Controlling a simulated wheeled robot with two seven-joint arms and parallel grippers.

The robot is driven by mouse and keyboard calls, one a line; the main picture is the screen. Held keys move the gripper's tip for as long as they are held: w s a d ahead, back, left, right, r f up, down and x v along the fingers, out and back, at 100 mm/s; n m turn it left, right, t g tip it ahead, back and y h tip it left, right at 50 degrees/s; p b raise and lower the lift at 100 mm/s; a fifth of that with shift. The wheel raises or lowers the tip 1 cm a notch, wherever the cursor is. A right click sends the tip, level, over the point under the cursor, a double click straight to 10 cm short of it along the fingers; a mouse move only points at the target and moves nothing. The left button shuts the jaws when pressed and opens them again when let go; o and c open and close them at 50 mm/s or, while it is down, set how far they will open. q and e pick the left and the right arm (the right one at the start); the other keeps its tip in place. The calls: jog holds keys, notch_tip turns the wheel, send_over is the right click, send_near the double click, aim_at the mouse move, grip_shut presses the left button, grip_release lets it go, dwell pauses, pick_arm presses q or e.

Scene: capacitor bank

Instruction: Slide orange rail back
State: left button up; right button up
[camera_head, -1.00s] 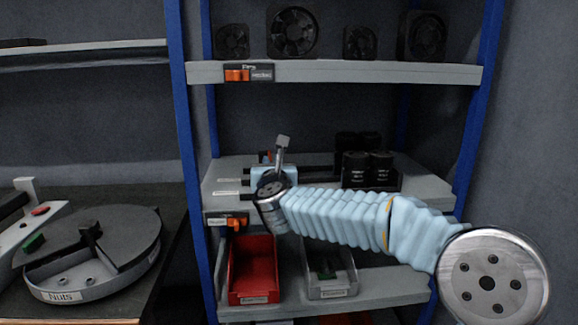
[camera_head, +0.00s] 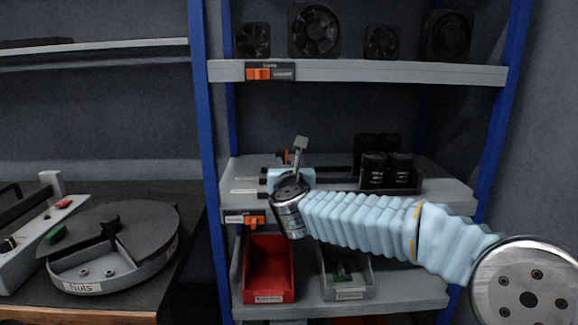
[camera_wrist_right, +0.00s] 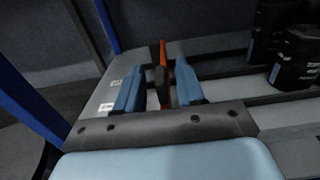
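An upright orange piece with a dark side (camera_wrist_right: 163,80) stands on the middle shelf, which I take to be the orange rail. In the head view a small part of the orange piece (camera_head: 285,157) shows behind my right gripper (camera_head: 280,176). In the right wrist view my right gripper (camera_wrist_right: 159,68) has its two blue fingers apart. The orange piece stands between them, nearer the right finger, with a clear gap to the left finger. Whether the right finger touches it I cannot tell. My wrist hides part of the shelf in the head view. My left gripper is not in view.
Black capacitors (camera_head: 388,168) stand on the right of the middle shelf (camera_head: 445,188). Dark bars run along that shelf. Blue posts (camera_head: 207,140) flank the rack. A red bin (camera_head: 268,265) and grey bin (camera_head: 345,275) sit below. Fans (camera_head: 315,30) stand above.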

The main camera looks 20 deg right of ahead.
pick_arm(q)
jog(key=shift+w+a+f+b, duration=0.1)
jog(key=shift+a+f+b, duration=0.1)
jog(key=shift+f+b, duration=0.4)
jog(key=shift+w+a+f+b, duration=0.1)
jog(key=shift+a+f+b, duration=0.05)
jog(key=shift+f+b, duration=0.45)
pick_arm(e)
jog(key=v, duration=1.2)
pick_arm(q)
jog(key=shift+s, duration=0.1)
